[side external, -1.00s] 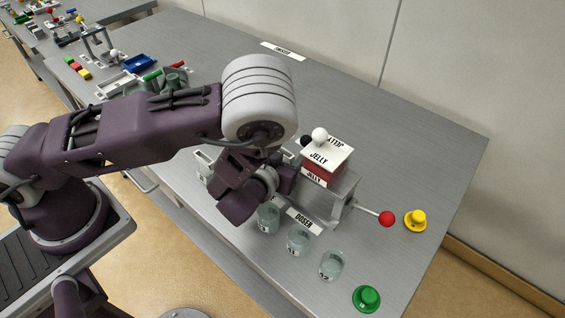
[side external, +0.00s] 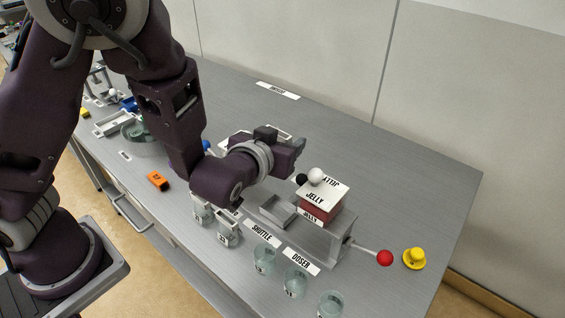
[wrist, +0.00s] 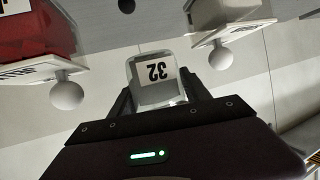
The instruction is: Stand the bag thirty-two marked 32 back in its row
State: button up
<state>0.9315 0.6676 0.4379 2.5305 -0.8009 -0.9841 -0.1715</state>
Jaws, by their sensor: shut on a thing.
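The bag marked 32 (wrist: 157,80) is a small pale, clear-sided piece with a white label, seen upside down in the wrist view between my two dark fingers. My gripper (side external: 297,146) is shut on it and held above the bench, left of and behind the jelly box. In the side view the bag cannot be made out. Clear containers stand in a line along the front edge: one (side external: 263,258), one nearer the camera (side external: 295,283) and one at the bottom edge (side external: 330,303). Two more (side external: 200,212) (side external: 228,235) stand below my wrist. Their marks are too small to read.
A red jelly box (side external: 318,206) with a white lid and a white ball sits on a grey metal unit, whose red-knobbed lever (side external: 385,258) sticks out right. A yellow knob (side external: 414,258) stands farther right. An orange block (side external: 158,180) lies left. The bench's back right is clear.

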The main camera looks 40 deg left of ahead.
jog(key=shift+m+h, duration=0.7)
jog(key=shift+h, duration=0.2)
jog(key=w+a+r, duration=0.2)
jog(key=w+r, duration=0.1)
jog(key=w+a+r, duration=0.1)
jog(key=r, duration=0.1)
jog(key=shift+w+a+r, duration=0.1)
jog(key=shift+w+a, duration=0.15)
jog(key=shift+w, duration=0.1)
jog(key=a+r+m+h, duration=0.1)
jog(key=a+r+h, duration=0.1)
jog(key=a, duration=0.4)
jog(key=shift+w+r+m+t, duration=0.3)
jog(key=shift+w+r+m, duration=0.15)
jog(key=shift+r, duration=0.1)
jog(key=s+a+f+m+h, duration=0.1)
jog(key=s+m+h, duration=0.2)
jog(key=s, duration=0.4)
jog(key=shift+s+a+f+m+h, duration=0.25)
jog(key=shift+s+a+m+h, duration=0.1)
jog(key=shift+h, duration=0.35)
jog(key=shift+d, duration=0.1)
